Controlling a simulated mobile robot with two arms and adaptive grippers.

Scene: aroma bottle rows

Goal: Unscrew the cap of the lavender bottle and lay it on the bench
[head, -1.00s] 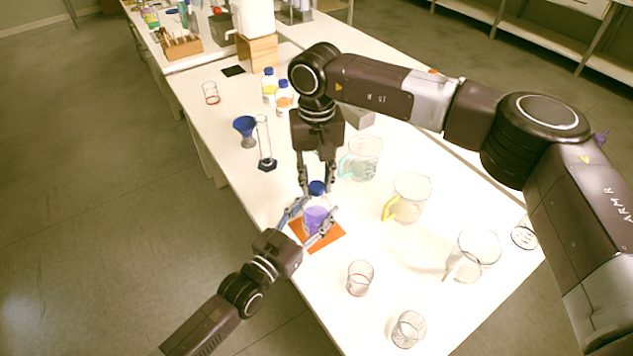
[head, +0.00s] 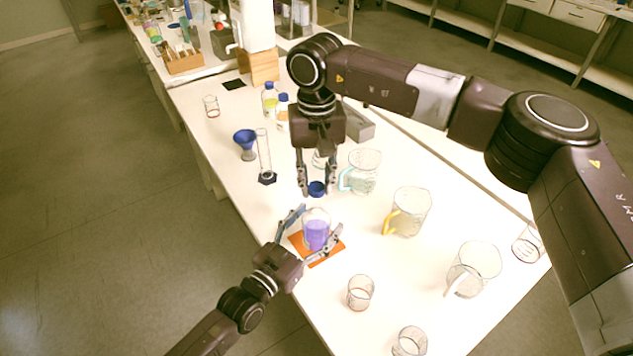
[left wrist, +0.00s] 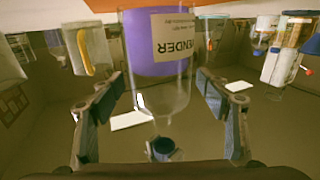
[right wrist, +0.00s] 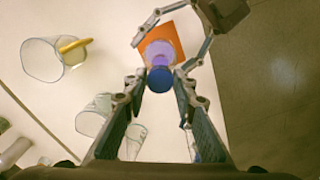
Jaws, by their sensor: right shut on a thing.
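The lavender bottle (head: 316,233), clear with purple contents, stands uncapped on an orange mat (head: 330,254). In the left wrist view the bottle (left wrist: 158,45) appears upside down, with part of its label readable. My left gripper (head: 318,222) has one finger on each side of the bottle; whether the pads press on it is unclear. The blue cap (head: 317,188) is held between the fingertips of my right gripper (head: 317,190), above and apart from the bottle. The cap also shows in the right wrist view (right wrist: 160,79), hiding part of the bottle.
A yellow-handled jug (head: 410,212) and a teal-handled jug (head: 365,172) stand right of the bottle. A blue funnel (head: 246,140) and a tall cylinder (head: 264,155) stand to the left. A small beaker (head: 360,293) is in front. Bare bench lies between these.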

